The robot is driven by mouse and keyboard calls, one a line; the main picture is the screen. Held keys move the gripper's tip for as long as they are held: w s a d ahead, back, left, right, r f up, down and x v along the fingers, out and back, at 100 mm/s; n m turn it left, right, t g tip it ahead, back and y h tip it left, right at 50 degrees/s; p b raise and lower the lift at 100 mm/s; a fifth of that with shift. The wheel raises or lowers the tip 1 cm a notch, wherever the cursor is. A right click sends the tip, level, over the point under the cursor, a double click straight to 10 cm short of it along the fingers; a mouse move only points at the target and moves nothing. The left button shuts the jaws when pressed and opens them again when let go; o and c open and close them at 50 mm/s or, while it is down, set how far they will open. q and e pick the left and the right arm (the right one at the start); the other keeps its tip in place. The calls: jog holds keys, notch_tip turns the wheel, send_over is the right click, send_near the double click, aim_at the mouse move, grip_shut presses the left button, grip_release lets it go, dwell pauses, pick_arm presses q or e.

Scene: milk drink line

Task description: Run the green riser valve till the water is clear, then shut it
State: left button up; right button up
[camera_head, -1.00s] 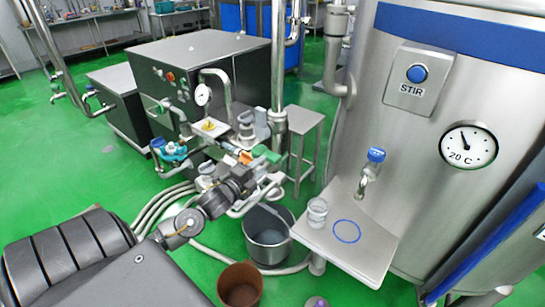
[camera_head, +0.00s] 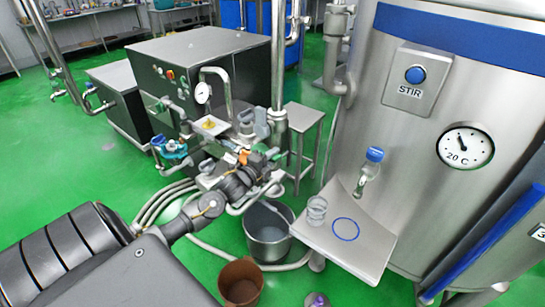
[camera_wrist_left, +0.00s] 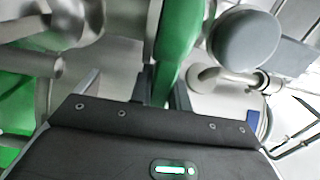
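The green riser valve handle (camera_wrist_left: 176,45) runs between the two fingers of my left gripper (camera_wrist_left: 163,92) in the left wrist view. The fingers lie close on both sides of it, and the gripper looks shut on it. In the head view my left gripper (camera_head: 257,166) reaches into the pipework in front of the steel machine and hides most of the handle. A grey bucket (camera_head: 284,251) stands on the floor below, to the right of my gripper. I cannot make out any running water or its colour. My right gripper is not in view.
A brown bucket (camera_head: 240,290) stands in front of the grey one. To the right, a steel shelf (camera_head: 372,262) on the tank carries a clear glass (camera_head: 316,209), below a blue-topped tap (camera_head: 374,155). An orange handle (camera_head: 244,157) is close beside my gripper. Hoses cross the floor.

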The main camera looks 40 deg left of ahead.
pick_arm(q)
grip_shut()
jog(key=shift+s, duration=0.1)
jog(key=shift+s+a+f+m+h+b, duration=0.1)
jog(key=shift+s+m+h+b, duration=0.25)
jog(key=shift+m+h, duration=0.45)
jog(key=shift+s+a+f+m+h+b, duration=0.1)
jog(key=shift+s+m+h+b, duration=0.3)
jog(key=shift+h, duration=0.7)
jog(key=shift+s+a+r+m+g+h+b, duration=0.1)
jog(key=shift+s+m+g+h+b, duration=0.2)
jog(key=shift+m+h+b, duration=0.45)
jog(key=shift+s+a+r+m+g+h+b, duration=0.1)
jog(key=shift+m+g+h+b, duration=0.35)
jog(key=shift+h, duration=0.45)
jog(key=shift+s+m+g+h+b, duration=0.2)
jog(key=shift+m+g+h+b, duration=0.15)
jog(key=shift+m+h+b, duration=0.35)
jog(key=shift+h, duration=0.35)
jog(key=o, duration=0.6)
grip_release()
